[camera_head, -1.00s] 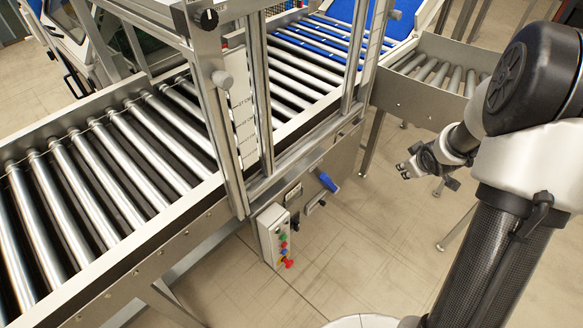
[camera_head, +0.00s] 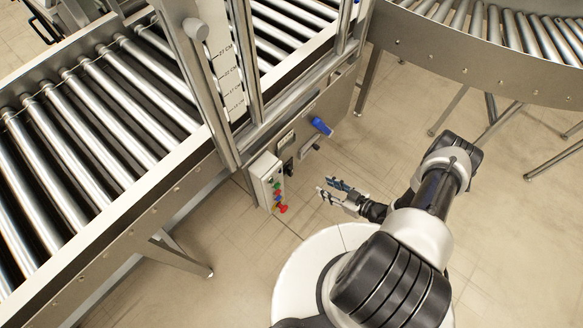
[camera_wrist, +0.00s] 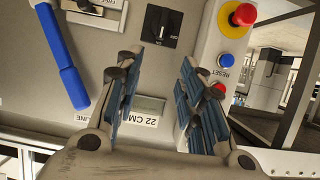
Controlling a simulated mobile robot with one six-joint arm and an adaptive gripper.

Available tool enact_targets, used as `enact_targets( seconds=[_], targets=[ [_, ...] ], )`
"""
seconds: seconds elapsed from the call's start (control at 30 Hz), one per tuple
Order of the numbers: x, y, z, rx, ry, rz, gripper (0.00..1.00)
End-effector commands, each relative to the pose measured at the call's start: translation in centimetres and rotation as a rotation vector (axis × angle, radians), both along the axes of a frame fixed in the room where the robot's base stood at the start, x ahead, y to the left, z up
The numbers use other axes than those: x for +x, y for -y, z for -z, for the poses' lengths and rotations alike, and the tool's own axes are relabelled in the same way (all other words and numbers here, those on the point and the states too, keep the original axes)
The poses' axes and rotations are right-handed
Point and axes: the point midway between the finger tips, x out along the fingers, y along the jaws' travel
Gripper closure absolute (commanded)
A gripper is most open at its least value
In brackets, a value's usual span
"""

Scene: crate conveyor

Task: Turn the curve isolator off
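A black rotary switch (camera_wrist: 160,27) on a square plate sits on the grey side panel, at the top middle of the wrist view. It also shows in the head view as a small dark knob (camera_head: 288,166). In the head view my gripper (camera_head: 330,188) is right of the control box, apart from the panel.
The control box (camera_head: 264,178) carries a red mushroom button (camera_wrist: 243,15), a blue reset button (camera_wrist: 227,60) and other buttons beside the switch. A blue lever (camera_wrist: 66,62) is on its other side.

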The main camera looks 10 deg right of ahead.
Motion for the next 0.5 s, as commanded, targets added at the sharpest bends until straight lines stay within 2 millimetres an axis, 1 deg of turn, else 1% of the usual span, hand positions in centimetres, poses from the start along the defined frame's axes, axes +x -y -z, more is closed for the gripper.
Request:
enact_targets(
  seconds=[0.07, 0.17, 0.27, 0.5],
  targets=[
    [0.3, -0.4, 0.2, 0.004, 0.004, -0.002, 0.64],
    [1.1, -1.1, 0.8, 0.004, 0.002, -0.006, 0.64],
    [2.5, -2.2, 1.6, 0.004, 0.002, -0.007, 0.64],
    [6.5, -5.1, 3.7, 0.002, 0.002, -0.008, 0.64]
  ],
)
